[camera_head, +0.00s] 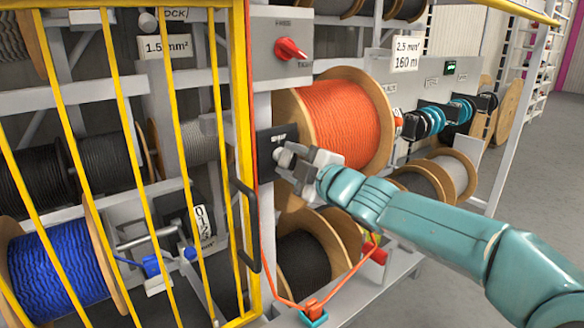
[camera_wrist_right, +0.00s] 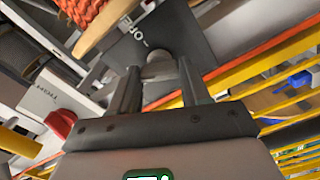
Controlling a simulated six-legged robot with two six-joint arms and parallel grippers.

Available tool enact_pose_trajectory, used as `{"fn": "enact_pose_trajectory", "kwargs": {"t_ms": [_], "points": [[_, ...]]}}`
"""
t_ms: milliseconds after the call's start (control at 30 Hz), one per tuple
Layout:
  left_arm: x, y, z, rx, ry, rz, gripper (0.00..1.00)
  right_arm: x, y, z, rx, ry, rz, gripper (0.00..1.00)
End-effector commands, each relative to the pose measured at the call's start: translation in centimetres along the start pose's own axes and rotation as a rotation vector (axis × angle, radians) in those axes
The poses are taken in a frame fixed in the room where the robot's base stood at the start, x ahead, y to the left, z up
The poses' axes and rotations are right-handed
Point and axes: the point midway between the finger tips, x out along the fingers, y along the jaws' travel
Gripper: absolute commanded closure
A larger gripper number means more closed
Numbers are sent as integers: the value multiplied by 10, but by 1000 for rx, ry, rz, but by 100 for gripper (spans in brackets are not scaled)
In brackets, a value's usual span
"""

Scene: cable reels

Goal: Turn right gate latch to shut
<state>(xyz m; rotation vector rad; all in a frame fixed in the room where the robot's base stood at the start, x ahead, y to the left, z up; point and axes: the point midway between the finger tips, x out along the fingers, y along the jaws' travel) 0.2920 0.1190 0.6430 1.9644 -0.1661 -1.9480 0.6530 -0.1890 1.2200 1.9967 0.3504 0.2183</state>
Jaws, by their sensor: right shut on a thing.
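The right gate latch is a black plate (camera_head: 270,135) with a pale grey knob (camera_head: 284,157), on the post beside the yellow barred gate. In the right wrist view the knob (camera_wrist_right: 160,66) sits between the two fingers, and the dark plate (camera_wrist_right: 180,35) behind it bears small white lettering that I cannot read fully. My right gripper (camera_head: 290,163) is shut on the knob; it also shows in the right wrist view (camera_wrist_right: 160,88). The fingers partly hide the knob, so its turn angle is unclear. My left gripper is not in view.
The yellow gate (camera_head: 240,120) with a black handle (camera_head: 246,222) stands left of the latch. An orange cable reel (camera_head: 345,125) is close behind my right gripper. A red rotary switch (camera_head: 290,50) sits above. An orange cord (camera_head: 345,280) hangs below. Open floor lies at right.

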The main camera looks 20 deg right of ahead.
Motion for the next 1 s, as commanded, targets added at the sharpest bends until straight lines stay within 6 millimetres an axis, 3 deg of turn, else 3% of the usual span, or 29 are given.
{"fn": "enact_pose_trajectory", "kwargs": {"t_ms": [500, 1000], "points": [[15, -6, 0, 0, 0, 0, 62, 0, -3, -3, -373, 9, 2, 84], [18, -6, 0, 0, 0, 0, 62, 0, -5, -2, -466, 8, -4, 84]]}}
